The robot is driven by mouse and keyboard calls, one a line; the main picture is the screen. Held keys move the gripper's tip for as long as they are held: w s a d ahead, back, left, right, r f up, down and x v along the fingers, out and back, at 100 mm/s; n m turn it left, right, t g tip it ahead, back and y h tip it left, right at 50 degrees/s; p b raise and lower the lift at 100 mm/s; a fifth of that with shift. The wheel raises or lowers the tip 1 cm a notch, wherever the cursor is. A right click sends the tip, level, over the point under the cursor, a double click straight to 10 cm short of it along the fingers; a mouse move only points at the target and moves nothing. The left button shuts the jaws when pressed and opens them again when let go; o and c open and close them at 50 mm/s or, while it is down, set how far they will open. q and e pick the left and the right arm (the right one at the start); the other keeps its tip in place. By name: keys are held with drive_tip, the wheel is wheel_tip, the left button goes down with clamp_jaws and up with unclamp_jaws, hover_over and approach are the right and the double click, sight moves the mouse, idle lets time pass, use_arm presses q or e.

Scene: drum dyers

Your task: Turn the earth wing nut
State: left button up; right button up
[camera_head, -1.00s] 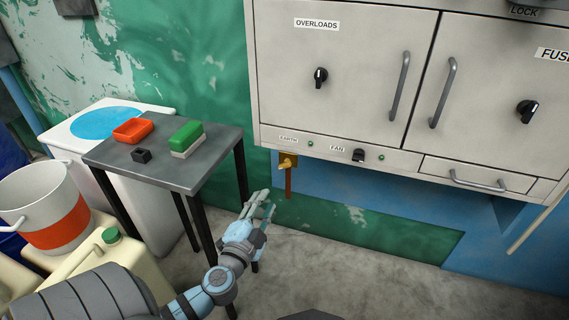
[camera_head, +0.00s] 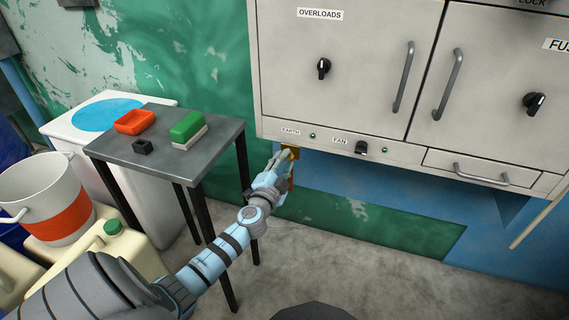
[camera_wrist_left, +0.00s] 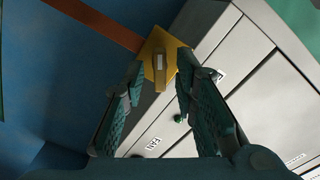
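The brass earth wing nut (camera_wrist_left: 158,72) sits on a yellow brass plate (camera_wrist_left: 150,50) in the left wrist view, below the EARTH label (camera_head: 290,132) of the cabinet. My left gripper (camera_wrist_left: 160,68) is open, with one finger on each side of the wing nut and visible gaps beside it. I cannot tell whether the fingertips reach past its front. In the head view my left gripper (camera_head: 286,154) is at the plate and covers most of the nut. My right gripper is not in view.
A copper strap (camera_wrist_left: 95,22) runs from the plate. The grey cabinet (camera_head: 335,100) carries knobs, handles and a FAN switch (camera_head: 361,147). A grey table (camera_head: 165,165) with an orange tray (camera_head: 135,122) and a green-topped block (camera_head: 187,126) stands left of my arm.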

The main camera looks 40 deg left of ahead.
use_arm(q)
clamp_jaws()
drive_tip(key=shift+m, duration=0.3)
drive_tip(key=shift+m+p, duration=0.35)
drive_tip(key=shift+m, duration=3.55)
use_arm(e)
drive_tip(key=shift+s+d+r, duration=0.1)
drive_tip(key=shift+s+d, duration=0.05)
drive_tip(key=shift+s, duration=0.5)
use_arm(q)
drive_tip(key=shift+o, duration=1.3)
unclamp_jaws()
